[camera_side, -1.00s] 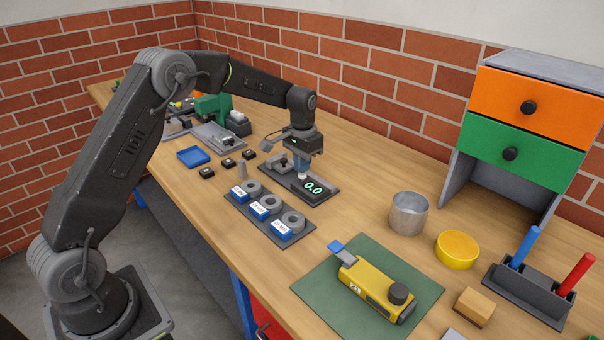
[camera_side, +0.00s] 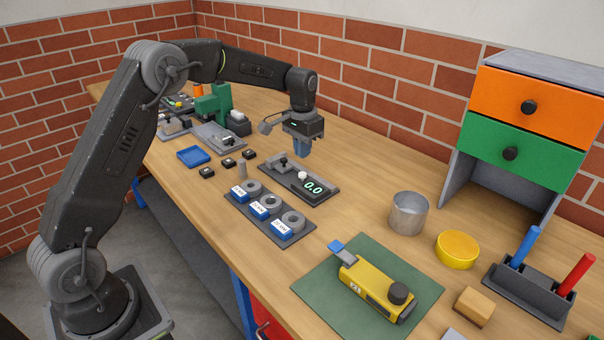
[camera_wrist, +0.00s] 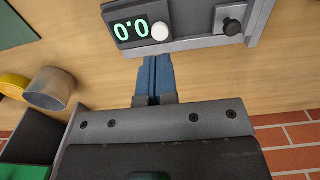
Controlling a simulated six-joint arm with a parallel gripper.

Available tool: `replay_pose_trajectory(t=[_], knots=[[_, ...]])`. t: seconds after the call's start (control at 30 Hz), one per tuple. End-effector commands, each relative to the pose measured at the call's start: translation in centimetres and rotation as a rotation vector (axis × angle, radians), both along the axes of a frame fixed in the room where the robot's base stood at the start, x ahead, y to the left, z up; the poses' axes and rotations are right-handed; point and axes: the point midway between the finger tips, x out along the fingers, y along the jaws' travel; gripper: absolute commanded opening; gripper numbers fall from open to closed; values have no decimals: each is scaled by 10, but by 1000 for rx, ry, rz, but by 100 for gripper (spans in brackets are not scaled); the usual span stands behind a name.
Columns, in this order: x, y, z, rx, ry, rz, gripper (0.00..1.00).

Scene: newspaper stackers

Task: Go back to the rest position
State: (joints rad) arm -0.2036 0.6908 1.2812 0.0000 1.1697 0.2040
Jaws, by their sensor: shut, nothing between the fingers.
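My gripper (camera_side: 301,153) is shut and empty, its blue fingers pointing down. It hangs above the dark grey gauge plate (camera_side: 322,194), clear of it. The plate carries a display reading 0.0 (camera_side: 313,186), a white round knob (camera_side: 302,175) and a small black-knobbed fitting (camera_side: 283,161). In the wrist view my shut fingers (camera_wrist: 154,62) show together, with the display (camera_wrist: 131,29), white knob (camera_wrist: 160,31) and black knob (camera_wrist: 231,26) beyond them.
Close by is a tray (camera_side: 287,242) of grey rings with blue labelled blocks. A metal cup (camera_side: 409,213), yellow round dish (camera_side: 457,249), yellow device (camera_side: 372,289) on a green mat (camera_side: 330,301) and drawer unit (camera_side: 524,125) stand to the right. A brick wall (camera_side: 365,65) runs behind.

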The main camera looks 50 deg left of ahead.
Motion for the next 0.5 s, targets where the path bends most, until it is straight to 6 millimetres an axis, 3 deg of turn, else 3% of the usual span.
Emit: replay_pose_trajectory(t=[0.17,0.27,0.5], knots=[[-8,-6,16,4,-21,-1,0],[-25,-17,42,10,-55,-3,0],[-97,-51,108,23,-171,-2,0]])
